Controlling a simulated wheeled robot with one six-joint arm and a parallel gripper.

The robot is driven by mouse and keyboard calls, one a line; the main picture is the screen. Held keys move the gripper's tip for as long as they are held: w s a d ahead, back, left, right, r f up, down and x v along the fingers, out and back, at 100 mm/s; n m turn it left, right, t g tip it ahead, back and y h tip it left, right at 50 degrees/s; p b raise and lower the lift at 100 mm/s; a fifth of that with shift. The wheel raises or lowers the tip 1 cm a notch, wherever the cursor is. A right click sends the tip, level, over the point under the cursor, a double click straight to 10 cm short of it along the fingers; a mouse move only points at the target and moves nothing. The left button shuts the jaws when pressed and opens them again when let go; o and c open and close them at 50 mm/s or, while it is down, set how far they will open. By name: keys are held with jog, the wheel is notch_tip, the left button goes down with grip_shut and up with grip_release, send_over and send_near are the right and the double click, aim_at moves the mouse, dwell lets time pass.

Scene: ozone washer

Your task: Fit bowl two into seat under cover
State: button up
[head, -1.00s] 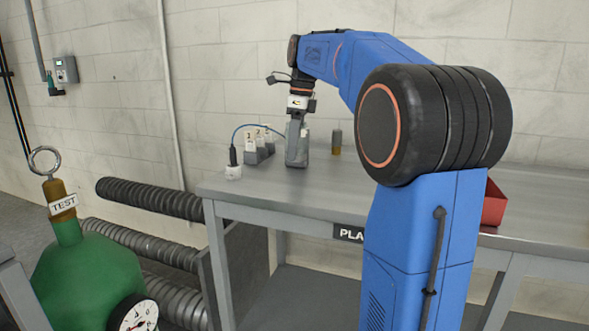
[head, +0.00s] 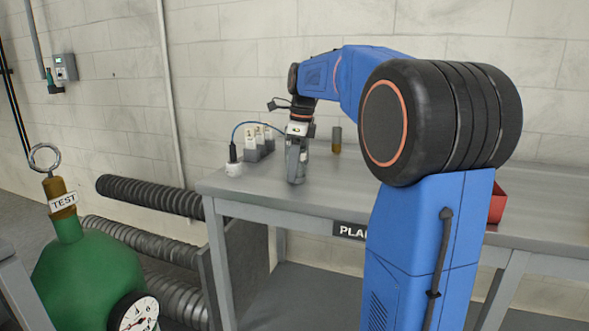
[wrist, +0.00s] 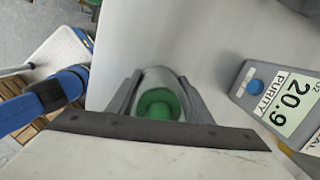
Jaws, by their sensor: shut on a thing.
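My gripper (head: 296,170) is low over the left part of the grey bench, pointing down. In the wrist view my gripper (wrist: 160,82) is shut, its two grey fingers on either side of a clear rounded bowl (wrist: 146,80) with a green part inside. I cannot read a number on the bowl. In the head view the fingers mostly hide it, and I cannot tell whether it touches the bench. I cannot make out the seat or the cover in either view.
The bench (head: 400,190) has a row of grey labelled units (head: 262,142), a white fitting (head: 233,169) with a blue hose, and an olive-brown cylinder (head: 337,139) behind. A purity meter (wrist: 278,95) lies right in the wrist view. A red bin (head: 497,203) is at right.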

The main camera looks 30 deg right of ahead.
jog(key=o, duration=1.2)
jog(key=shift+f, duration=0.1)
jog(key=r, duration=0.8)
jog(key=s+d+r, duration=0.1)
jog(key=r, duration=0.3)
jog(key=shift+r, duration=0.1)
